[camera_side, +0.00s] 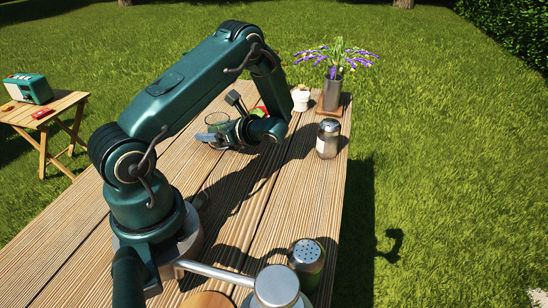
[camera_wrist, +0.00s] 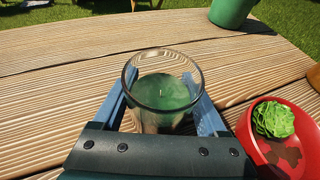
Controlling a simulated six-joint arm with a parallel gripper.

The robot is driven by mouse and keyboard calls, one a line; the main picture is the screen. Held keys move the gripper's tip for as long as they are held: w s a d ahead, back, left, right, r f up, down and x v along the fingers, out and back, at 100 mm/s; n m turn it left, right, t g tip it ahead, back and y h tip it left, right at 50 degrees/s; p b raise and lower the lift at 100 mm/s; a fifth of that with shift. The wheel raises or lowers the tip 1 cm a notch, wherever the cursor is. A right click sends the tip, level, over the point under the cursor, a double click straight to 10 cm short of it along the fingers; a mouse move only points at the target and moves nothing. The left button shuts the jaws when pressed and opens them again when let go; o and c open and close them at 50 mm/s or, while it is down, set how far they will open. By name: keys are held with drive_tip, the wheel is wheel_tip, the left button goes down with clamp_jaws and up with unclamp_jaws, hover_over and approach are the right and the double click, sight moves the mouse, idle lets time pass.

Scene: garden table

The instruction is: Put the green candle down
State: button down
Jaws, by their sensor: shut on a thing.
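The green candle (camera_wrist: 163,93) sits in a clear glass jar between the two blue fingers of my gripper (camera_wrist: 163,105) in the wrist view. My gripper is shut on the jar, with one finger on each side. The jar looks upright. In the side view the glass of the candle (camera_side: 216,118) shows at the end of my gripper (camera_side: 217,136), low over the wooden table (camera_side: 290,210). I cannot tell whether its base touches the wood.
A red plate (camera_wrist: 250,143) with a green leafy piece (camera_wrist: 272,119) lies close right of the gripper. A green pot (camera_wrist: 232,10) stands farther off. Bare planks lie left and ahead.

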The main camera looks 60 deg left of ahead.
drive_tip(key=shift+f, duration=0.1)
unclamp_jaws()
drive_tip(key=v, duration=1.2)
drive_tip(key=shift+d+r, duration=0.2)
drive_tip(key=shift+r, duration=0.1)
drive_tip(key=s+d+r+n+t+h, duration=0.3)
drive_tip(key=d+r+n+t+h, duration=0.2)
drive_tip(key=d, duration=0.4)
drive_tip(key=s+d+r+n+t+h, duration=0.4)
drive_tip(key=d+r+n+t+h, duration=0.1)
drive_tip(key=d+n+h, duration=0.2)
drive_tip(key=shift+d+n+t, duration=0.3)
drive_tip(key=shift+d+n, duration=0.5)
drive_tip(key=shift+d, duration=0.35)
